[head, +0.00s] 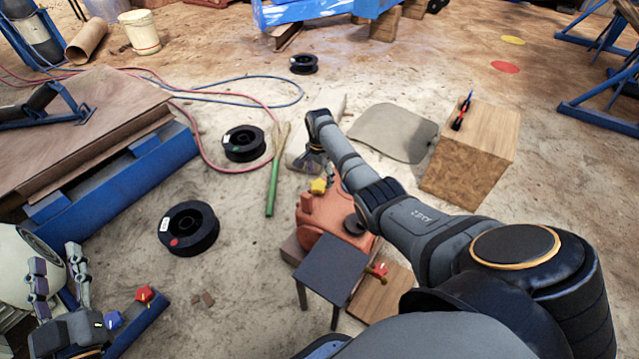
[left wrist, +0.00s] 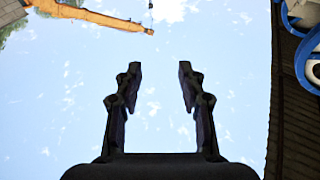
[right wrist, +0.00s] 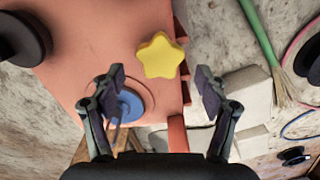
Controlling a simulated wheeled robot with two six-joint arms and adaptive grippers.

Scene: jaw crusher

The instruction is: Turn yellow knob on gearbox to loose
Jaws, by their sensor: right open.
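In the right wrist view the star-shaped yellow knob (right wrist: 160,56) lies ahead of and between the two spread fingers of my right gripper (right wrist: 160,78); no contact shows. A blue round part (right wrist: 124,106) sits on the gearbox near the left finger. My left gripper (head: 56,262) is open and empty, pointing up at the sky in its wrist view (left wrist: 160,72).
A wooden box (head: 470,150) stands to the right. A green-handled broom (head: 272,188) and black spools (head: 188,228) lie left. Blue (head: 113,320) and red (head: 144,294) knobs are near my left gripper.

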